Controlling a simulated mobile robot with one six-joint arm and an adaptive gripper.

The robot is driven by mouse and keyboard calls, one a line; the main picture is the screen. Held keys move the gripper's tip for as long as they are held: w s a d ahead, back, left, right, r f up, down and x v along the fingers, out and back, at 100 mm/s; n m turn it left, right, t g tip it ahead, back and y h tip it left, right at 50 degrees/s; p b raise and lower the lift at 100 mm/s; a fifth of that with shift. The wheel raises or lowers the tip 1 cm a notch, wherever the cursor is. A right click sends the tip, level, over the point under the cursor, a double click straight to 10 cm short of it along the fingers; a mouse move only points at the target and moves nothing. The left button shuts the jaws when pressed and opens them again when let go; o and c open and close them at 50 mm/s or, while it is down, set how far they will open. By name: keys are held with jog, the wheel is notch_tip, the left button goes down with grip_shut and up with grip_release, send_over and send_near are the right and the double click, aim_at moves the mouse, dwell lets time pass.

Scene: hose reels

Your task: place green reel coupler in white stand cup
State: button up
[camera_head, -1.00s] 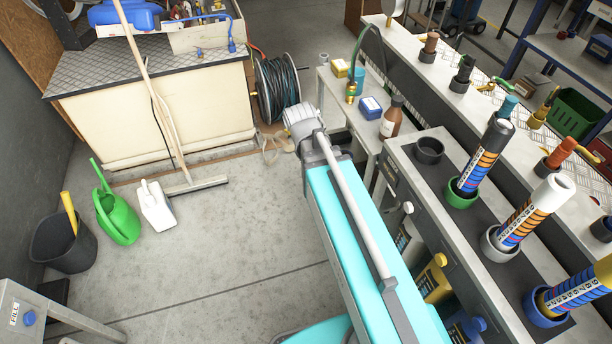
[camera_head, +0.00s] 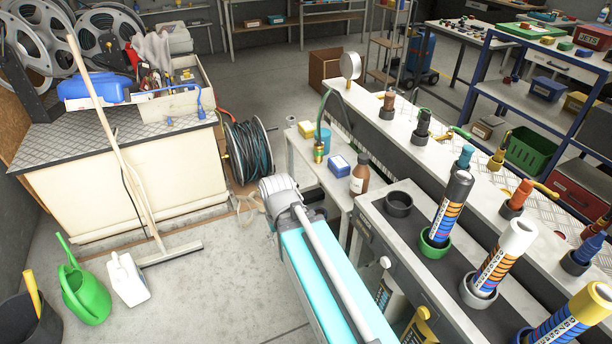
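A brass coupler with a green part (camera_head: 319,150) stands on the small pale table, with a dark green hose arching up from it. A pale grey-white cup (camera_head: 470,297) on the near right bench holds a white-capped tube with a striped label. To its left, a green cup (camera_head: 433,248) holds a black-capped tube. A blue cup at the lower right holds a yellow-capped tube. My arm's teal link and grey joint show at lower centre, left of the bench. My gripper cannot be seen, so what it holds is hidden.
A long raised ledge (camera_head: 440,150) behind carries several cupped fittings. A hose reel (camera_head: 247,150) stands on the floor.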

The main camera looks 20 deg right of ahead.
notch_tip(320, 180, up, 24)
jog(key=p, duration=2.3)
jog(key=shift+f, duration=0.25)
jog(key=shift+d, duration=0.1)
